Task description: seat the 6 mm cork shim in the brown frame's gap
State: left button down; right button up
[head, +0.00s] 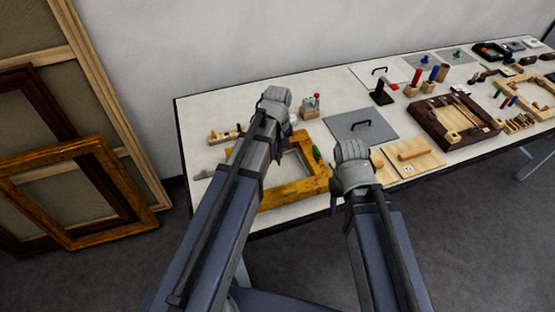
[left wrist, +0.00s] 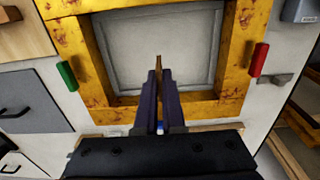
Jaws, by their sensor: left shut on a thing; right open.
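My left gripper (left wrist: 158,80) is shut on a thin brown piece (left wrist: 158,61), which looks like the cork shim; its thickness cannot be read. It points over the gilt frame's grey inner panel in the left wrist view. In the head view its fingers are hidden behind my arm. My right gripper (head: 352,165) is open near the table's front edge, its fingers mostly hidden by its own hand. A dark brown frame (head: 424,132) lies on the table to the right, well apart from both grippers. Its gap cannot be made out.
The gilt frame (head: 313,188) lies beneath my left arm, with a green clip (left wrist: 67,76) and a red clip (left wrist: 258,60) on its sides. A grey plate with a black handle (head: 350,128) and wooden blocks (head: 416,154) lie between it and the brown frame.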

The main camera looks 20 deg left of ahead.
pick_arm(q)
jog(key=shift+f, duration=0.8)
pick_arm(e)
jog(key=shift+f, duration=0.75)
pick_arm(q)
jog(key=shift+b, duration=0.3)
jog(key=shift+f+b, duration=0.65)
jog(key=c, duration=1)
grip_release()
jog(key=shift+r, duration=0.1)
pick_arm(e)
jog(key=shift+f, duration=0.6)
